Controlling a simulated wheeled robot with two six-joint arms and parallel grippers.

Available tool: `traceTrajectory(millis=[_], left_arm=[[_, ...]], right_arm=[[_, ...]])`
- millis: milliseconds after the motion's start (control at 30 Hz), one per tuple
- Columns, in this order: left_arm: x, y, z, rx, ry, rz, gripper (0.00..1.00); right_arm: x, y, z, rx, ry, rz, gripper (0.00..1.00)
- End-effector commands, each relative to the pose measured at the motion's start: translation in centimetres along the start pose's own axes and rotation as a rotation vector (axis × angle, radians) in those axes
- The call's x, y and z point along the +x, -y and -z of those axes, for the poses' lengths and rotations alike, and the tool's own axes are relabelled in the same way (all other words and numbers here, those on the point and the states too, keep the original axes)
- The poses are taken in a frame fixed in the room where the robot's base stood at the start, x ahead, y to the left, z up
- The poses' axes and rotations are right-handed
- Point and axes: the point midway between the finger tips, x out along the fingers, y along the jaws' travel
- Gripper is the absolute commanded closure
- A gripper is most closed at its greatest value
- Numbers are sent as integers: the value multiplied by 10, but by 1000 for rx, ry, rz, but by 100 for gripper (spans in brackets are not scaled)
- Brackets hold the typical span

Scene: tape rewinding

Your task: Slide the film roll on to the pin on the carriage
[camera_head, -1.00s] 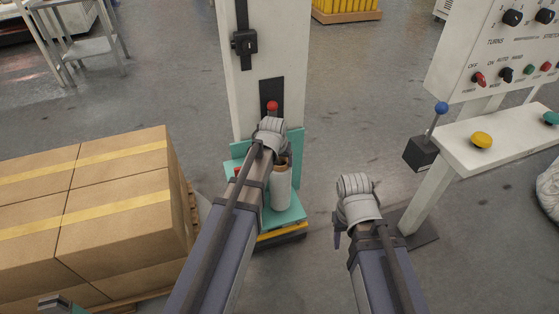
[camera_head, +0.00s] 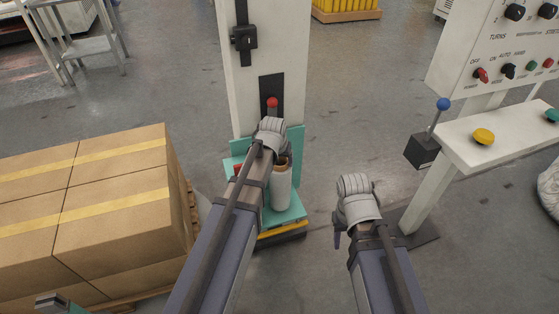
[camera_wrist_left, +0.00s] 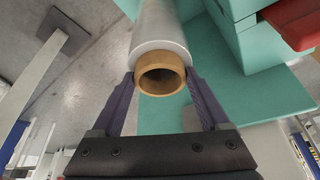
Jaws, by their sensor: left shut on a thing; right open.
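The film roll (camera_head: 282,188) is a white cylinder with a brown cardboard core. It stands roughly upright in the head view, in front of the machine's column and over the teal carriage (camera_head: 294,215). My left gripper (camera_head: 271,150) is shut on the roll near its core end; the left wrist view shows the fingers (camera_wrist_left: 160,78) on both sides of the brown core (camera_wrist_left: 160,80) and the white film (camera_wrist_left: 160,35). The pin is not visible, and I cannot tell whether the roll's lower end touches the carriage. My right gripper (camera_head: 338,236) is open and empty, partly hidden by its wrist.
The white column (camera_head: 265,60) rises behind the carriage, with a red knob (camera_head: 272,103) on it. Stacked cartons (camera_head: 90,210) stand at left. A control console (camera_head: 500,130) with a blue-knobbed lever (camera_head: 442,104) stands at right. Floor between my right arm and the carriage is clear.

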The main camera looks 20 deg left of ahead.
Motion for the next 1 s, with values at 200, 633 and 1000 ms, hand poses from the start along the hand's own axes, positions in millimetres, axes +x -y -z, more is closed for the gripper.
traceTrajectory(millis=[200,633,1000], left_arm=[[1,0,0,0,-1,0,100],[8,0,-3,0,-1,0,100],[12,0,-5,0,-1,0,12]], right_arm=[[1,0,0,0,0,0,50],[9,1,0,0,0,0,50],[13,1,1,0,0,0,50]])
